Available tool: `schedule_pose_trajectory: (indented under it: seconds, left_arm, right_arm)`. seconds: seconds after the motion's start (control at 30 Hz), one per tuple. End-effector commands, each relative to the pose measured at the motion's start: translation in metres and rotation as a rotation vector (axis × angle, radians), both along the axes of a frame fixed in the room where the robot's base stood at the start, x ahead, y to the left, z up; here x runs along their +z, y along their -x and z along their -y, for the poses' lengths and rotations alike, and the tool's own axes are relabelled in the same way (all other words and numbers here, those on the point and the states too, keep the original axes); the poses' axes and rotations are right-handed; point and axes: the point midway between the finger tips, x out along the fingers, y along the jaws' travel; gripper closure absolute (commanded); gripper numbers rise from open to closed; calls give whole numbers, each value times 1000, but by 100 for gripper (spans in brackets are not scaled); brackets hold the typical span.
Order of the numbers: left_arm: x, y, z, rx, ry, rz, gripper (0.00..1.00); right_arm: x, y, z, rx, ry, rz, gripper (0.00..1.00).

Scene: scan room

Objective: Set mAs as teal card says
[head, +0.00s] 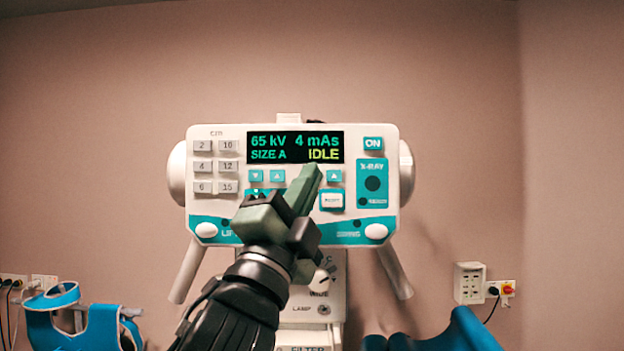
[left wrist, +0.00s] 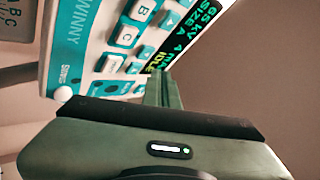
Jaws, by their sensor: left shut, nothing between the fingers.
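The control panel (head: 230,205) faces me with a dark display (head: 295,147) reading 65 kV, 4 mAs, SIZE A and IDLE. Below the display are small teal arrow buttons: a down arrow (head: 256,176) and an up arrow (head: 277,176) at left, and another up arrow (head: 334,176) at right, under the mAs reading. My left gripper (head: 311,172) is shut and empty, its tips just below the display and left of the right up arrow. It hides part of the panel. In the left wrist view the fingers (left wrist: 158,88) point at the panel; contact cannot be told. No teal card shows.
A teal ON button (head: 373,143) and a teal X-RAY block (head: 373,183) are at the panel's right. Grey number keys (head: 202,167) are at its left. Blue padded items (head: 62,320) stand low left and right. A socket box (head: 469,283) is on the wall.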

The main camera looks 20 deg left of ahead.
Motion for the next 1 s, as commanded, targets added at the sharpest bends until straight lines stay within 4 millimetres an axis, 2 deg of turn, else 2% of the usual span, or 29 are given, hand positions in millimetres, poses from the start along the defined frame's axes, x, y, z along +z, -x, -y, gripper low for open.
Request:
schedule_pose_trajectory:
  seconds: [0.2, 1.0]
  left_arm:
    - [0, -11, -3, 1, 0, -1, 100]
    - [0, -11, -4, 0, 0, 0, 100]
  right_arm:
    - [0, 0, 1, 0, 1, 0, 64]
    - [0, 0, 3, 1, 3, 1, 64]
